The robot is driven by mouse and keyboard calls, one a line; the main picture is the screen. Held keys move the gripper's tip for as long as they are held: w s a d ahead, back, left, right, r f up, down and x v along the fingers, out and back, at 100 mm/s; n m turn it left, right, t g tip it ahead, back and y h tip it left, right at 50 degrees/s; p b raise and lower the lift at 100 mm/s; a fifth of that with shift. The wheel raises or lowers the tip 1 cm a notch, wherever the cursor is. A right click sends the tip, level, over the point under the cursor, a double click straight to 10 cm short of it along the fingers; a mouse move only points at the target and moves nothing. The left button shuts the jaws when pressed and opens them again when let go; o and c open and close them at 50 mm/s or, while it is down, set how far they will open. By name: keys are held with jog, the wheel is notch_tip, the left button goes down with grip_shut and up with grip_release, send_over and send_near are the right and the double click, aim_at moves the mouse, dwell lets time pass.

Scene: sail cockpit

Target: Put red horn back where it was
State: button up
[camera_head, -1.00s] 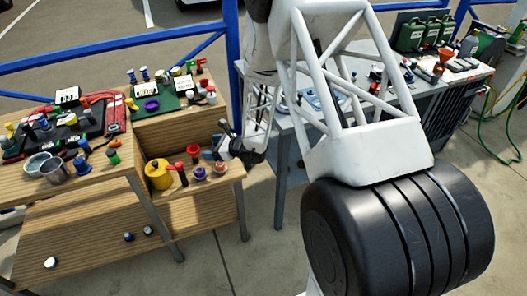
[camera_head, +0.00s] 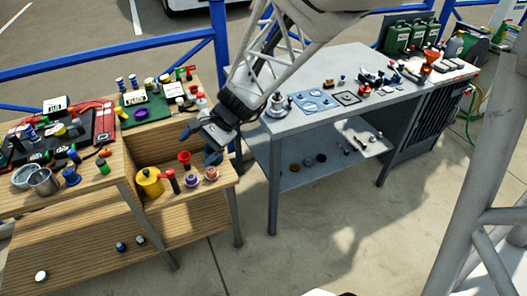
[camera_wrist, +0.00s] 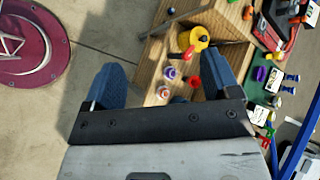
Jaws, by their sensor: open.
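A red horn-like item (camera_head: 171,181) with a dark body stands on the lower wooden shelf in the head view, just right of a yellow pot (camera_head: 149,182). A red flared cup-like piece (camera_head: 184,158) stands behind it. I cannot tell for sure which of the two is the red horn. In the wrist view the red-handled item (camera_wrist: 188,53) lies by the yellow pot, and the red flared piece (camera_wrist: 194,82) is near the right finger. My gripper (camera_head: 199,145) is open and empty, above the back of this shelf, apart from both.
A purple-topped item (camera_head: 191,181) and a red-and-white one (camera_head: 211,173) stand on the same shelf. The upper wooden tables hold many small things, including a green mat (camera_head: 148,108). A grey metal table (camera_head: 345,120) stands right. Blue rails run behind.

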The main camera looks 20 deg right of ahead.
jog(key=s+d+r+n+h, duration=0.4)
jog(key=s+d+r, duration=0.1)
jog(key=s, duration=0.5)
jog(key=s+d+r+n+t+h, duration=0.1)
jog(key=s+d+r+n+h, duration=0.3)
jog(key=s, duration=0.6)
jog(key=shift+d+r+n+t+h, duration=0.35)
jog(key=shift+d+n+h, duration=0.25)
jog(key=shift+n, duration=0.2)
jog(key=shift+s, duration=0.1)
